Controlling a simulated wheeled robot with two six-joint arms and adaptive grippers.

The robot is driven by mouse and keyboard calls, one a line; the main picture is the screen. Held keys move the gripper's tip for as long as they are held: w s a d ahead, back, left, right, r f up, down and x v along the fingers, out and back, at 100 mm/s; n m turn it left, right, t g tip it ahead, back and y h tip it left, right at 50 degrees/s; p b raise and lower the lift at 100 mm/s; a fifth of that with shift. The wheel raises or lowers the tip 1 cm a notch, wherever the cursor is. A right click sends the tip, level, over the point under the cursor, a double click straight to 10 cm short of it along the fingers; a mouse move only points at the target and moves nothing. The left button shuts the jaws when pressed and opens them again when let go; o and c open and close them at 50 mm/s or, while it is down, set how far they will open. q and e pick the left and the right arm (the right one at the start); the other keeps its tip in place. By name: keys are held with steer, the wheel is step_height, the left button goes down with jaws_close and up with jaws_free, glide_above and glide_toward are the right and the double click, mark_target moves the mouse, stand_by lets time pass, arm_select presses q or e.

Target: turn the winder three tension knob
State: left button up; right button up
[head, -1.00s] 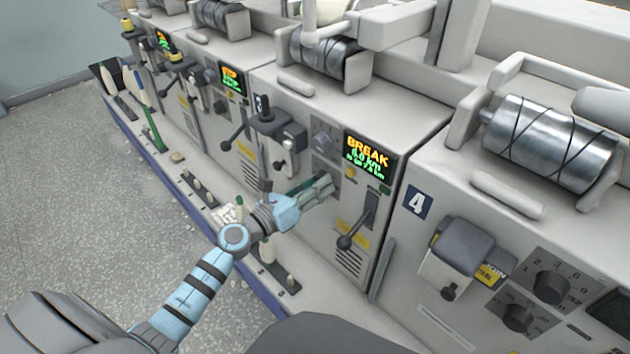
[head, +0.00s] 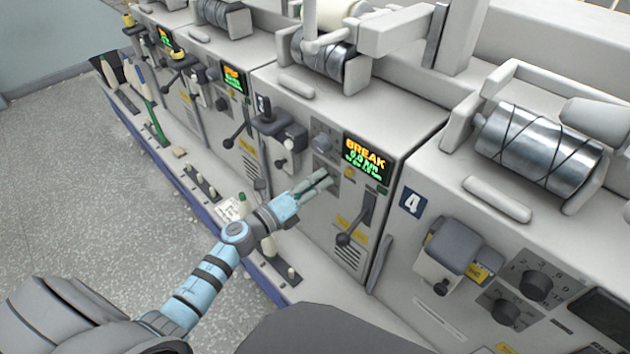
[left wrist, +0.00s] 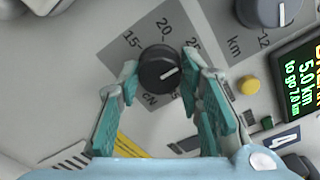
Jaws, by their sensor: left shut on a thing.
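The tension knob (left wrist: 160,68) of winder three is a round black knob with a white pointer line, on a grey scale plate marked 15, 20, 25 and cN in the left wrist view. Its pointer aims right and slightly up in that picture. My left gripper (left wrist: 160,72) is shut on it, one teal finger on each side. In the head view my left gripper (head: 326,178) is at winder three's front panel, and its fingers hide the knob. My right gripper is not in view.
A second knob (left wrist: 268,10), on a km scale, sits above. A yellow button (left wrist: 249,85) and the BREAK display (head: 366,157) are close to the right. A black lever (head: 356,222) hangs below the display. Winder four (head: 412,203) stands to the right.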

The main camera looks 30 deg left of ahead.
arm_select(q)
steer(key=shift+f, duration=0.15)
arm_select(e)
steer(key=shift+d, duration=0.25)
arm_select(q)
steer(key=o, duration=1.2)
steer(key=shift+c, duration=0.2)
steer(key=shift+s, duration=0.1)
steer(key=v, duration=1.2)
